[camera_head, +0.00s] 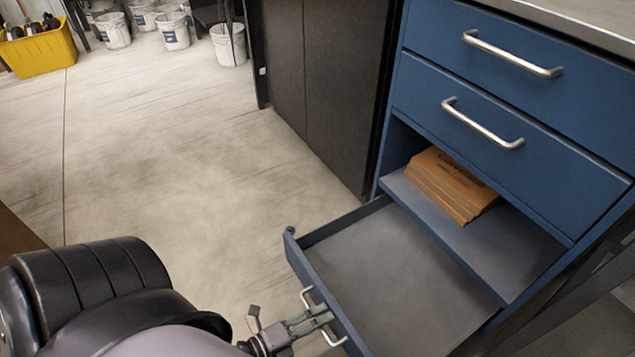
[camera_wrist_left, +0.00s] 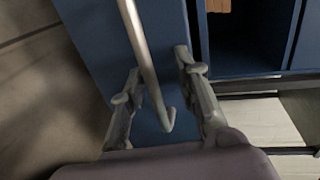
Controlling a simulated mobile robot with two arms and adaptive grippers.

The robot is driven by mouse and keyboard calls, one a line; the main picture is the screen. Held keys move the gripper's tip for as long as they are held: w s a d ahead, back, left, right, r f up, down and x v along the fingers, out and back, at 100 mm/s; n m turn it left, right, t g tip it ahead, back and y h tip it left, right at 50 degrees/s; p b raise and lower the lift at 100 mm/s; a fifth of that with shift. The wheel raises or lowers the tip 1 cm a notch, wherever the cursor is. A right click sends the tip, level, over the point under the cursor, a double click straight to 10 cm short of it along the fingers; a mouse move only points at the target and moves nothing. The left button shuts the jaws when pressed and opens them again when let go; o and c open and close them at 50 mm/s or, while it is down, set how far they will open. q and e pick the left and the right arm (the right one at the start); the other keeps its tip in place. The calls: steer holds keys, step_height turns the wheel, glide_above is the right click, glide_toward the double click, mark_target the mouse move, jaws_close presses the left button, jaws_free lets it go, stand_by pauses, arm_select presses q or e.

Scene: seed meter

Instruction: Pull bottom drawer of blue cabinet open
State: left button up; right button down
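The blue cabinet (camera_head: 395,95) stands at the right in the head view. Its bottom drawer (camera_head: 315,275) is pulled well out, and its grey inside looks empty. The drawer's silver handle (camera_head: 306,298) is on its front, partly covered by my left gripper (camera_head: 318,318). In the left wrist view, the handle (camera_wrist_left: 140,50) runs between the two fingers of my left gripper (camera_wrist_left: 160,82). The fingers are apart, with visible gaps beside the bar. My right gripper is in neither view.
Two upper drawers (camera_head: 500,95) are shut. An open shelf (camera_head: 500,250) above the bottom drawer holds a stack of orange-brown packets (camera_head: 450,188). A dark cabinet (camera_head: 325,80) stands to the left. The floor (camera_head: 170,160) left of the drawer is clear; white buckets (camera_head: 172,32) and a yellow bin (camera_head: 40,55) stand far back.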

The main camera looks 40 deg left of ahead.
arm_select(q)
steer(key=o, duration=1)
step_height(320, 180, up, 9)
steer(key=shift+w+a+r, duration=0.1)
steer(key=shift+w, duration=0.05)
steer(key=shift+r, duration=0.35)
steer(key=c, duration=1)
steer(key=shift+f, duration=0.25)
